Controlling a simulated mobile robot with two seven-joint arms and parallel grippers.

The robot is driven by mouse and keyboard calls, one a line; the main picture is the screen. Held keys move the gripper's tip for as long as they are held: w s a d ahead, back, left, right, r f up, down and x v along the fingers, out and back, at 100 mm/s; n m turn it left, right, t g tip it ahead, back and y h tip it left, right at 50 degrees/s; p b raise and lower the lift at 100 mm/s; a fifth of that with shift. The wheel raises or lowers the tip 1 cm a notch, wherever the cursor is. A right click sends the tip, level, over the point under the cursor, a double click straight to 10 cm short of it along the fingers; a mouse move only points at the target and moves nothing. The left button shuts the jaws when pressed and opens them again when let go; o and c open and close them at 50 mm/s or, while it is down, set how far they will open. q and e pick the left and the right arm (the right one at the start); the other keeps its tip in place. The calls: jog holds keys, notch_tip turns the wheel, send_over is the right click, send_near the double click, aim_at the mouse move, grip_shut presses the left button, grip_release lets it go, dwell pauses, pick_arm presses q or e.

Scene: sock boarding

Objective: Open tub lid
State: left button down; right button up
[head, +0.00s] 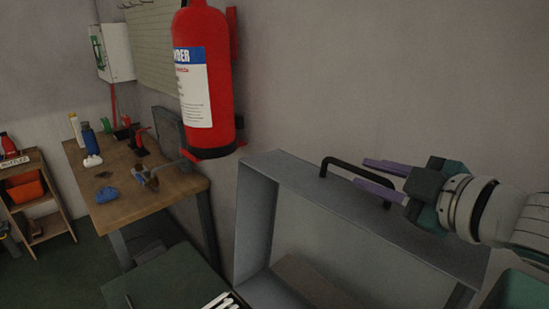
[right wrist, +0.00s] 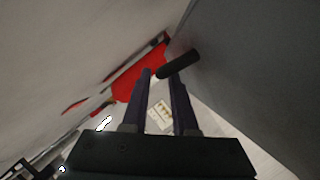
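A grey metal lid-like panel (head: 262,205) with a raised rim stands tilted up at the centre right of the head view, its hollow side facing me. A black bar handle (head: 345,166) sits on its top edge; the handle also shows in the right wrist view (right wrist: 179,64). My right gripper (head: 372,173) has its two purple fingers apart, beside the right part of the handle. In the right wrist view the gripper (right wrist: 161,78) is open, with the handle across or just past the fingertips; I cannot tell whether they touch. My left gripper is out of view.
A red fire extinguisher (head: 222,80) hangs on the wall left of the panel. A wooden workbench (head: 140,190) with tools and bottles stands at left, beside a shelf with an orange bin (head: 25,191). A dark green surface (head: 165,280) lies at the bottom. Bare wall is behind.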

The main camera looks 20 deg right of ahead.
aim_at(361, 173)
jog(key=shift+x, duration=1.85)
grip_shut()
jog(key=shift+a, duration=0.1)
